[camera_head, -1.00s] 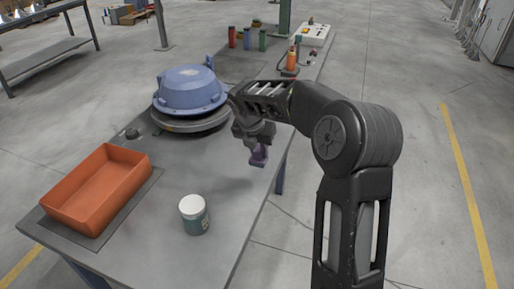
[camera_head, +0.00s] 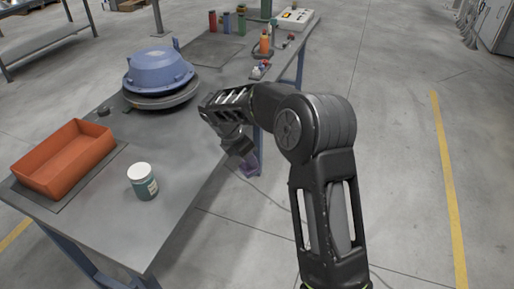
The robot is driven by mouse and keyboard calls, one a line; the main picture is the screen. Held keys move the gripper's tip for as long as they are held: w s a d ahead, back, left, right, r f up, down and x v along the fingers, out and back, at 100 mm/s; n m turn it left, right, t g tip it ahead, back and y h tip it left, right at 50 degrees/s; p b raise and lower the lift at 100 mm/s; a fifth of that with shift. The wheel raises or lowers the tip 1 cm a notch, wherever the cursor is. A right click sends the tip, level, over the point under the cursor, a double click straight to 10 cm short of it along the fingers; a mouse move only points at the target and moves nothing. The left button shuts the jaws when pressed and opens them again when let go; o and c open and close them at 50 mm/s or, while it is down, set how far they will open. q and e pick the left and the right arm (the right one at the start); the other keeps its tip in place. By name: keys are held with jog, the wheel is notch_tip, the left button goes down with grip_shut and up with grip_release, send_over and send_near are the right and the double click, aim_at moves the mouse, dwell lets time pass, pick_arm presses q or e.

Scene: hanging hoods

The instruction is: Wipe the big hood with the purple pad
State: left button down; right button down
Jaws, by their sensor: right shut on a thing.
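The big hood is a blue dome-shaped cover (camera_head: 158,70) resting on a dark round base on the workbench, left of centre. My right gripper (camera_head: 244,160) reaches in from the right and points down at the bench's right edge. It is shut on the purple pad (camera_head: 250,167), which shows partly below the fingers. The gripper is to the right of the hood and nearer to me, clearly apart from it. My left gripper is not in view.
An orange tray (camera_head: 64,150) sits on a mat at the bench's left. A white-lidded jar (camera_head: 143,181) stands near the front. Floor on the right is clear.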

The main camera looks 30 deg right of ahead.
jog(key=s+a+f+m+g+y, duration=0.2)
jog(key=s+a+f+m, duration=0.2)
jog(key=a+f+m, duration=0.2)
jog(key=s+a+f+m+g+y, duration=0.2)
jog(key=s+a+f+m, duration=0.2)
jog(key=a+f+m, duration=0.3)
jog(key=a+m, duration=0.4)
jog(key=m, duration=0.1)
jog(key=shift+m+g+y, duration=0.3)
jog(key=shift+g, duration=0.1)
